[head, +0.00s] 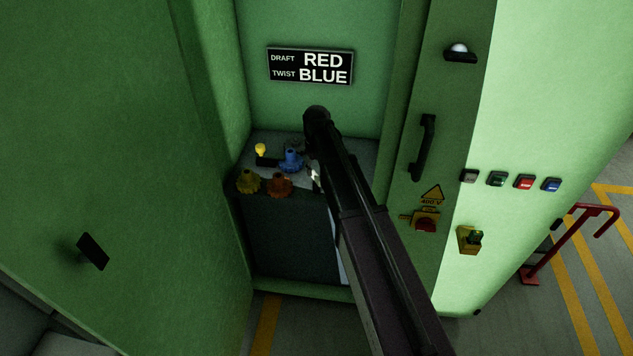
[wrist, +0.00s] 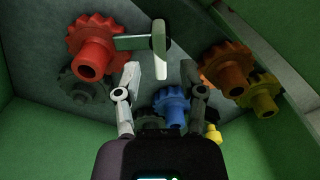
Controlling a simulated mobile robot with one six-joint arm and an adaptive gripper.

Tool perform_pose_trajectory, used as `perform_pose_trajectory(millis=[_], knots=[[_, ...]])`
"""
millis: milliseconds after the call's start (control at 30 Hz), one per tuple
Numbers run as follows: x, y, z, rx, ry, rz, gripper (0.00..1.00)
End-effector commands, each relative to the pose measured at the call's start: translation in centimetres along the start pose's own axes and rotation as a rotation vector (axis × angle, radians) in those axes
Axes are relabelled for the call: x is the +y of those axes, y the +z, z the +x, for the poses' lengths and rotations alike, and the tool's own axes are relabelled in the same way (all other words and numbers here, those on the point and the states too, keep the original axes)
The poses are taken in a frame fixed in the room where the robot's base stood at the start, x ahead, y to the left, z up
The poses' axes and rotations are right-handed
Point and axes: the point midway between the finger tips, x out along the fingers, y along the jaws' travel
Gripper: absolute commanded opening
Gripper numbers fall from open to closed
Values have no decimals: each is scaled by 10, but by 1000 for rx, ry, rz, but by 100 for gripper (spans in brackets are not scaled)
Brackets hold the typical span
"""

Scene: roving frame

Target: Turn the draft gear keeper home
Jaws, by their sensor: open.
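A sign (head: 310,66) on the cabinet's back wall reads DRAFT RED, TWIST BLUE. In the wrist view the red gear (wrist: 97,45) sits at upper left with a dark hole in its middle. Beside it, the keeper shows as a flat grey-green bar (wrist: 130,43) with a pale upright grip (wrist: 159,48) at its right end, overlapping the gear's edge in the picture. My gripper (wrist: 162,72) is open and empty. The grip's lower end appears between its fingertips; I cannot tell whether they touch. My arm hides the red gear and keeper in the head view.
A blue gear (wrist: 172,106) shows beyond my fingers, with orange (wrist: 224,69) and yellow (wrist: 259,92) gears to the right. A dark gear (wrist: 83,82) lies behind the red one. A yellow knob (head: 260,149) stands at the shelf's left. Cabinet walls close in on both sides.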

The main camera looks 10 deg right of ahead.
Motion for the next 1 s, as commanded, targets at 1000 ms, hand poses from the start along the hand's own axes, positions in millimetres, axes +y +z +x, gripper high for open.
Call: perform_pose_trajectory(millis=[1000], knots=[[0, 0, 36, 0, 0, 0, 43]])
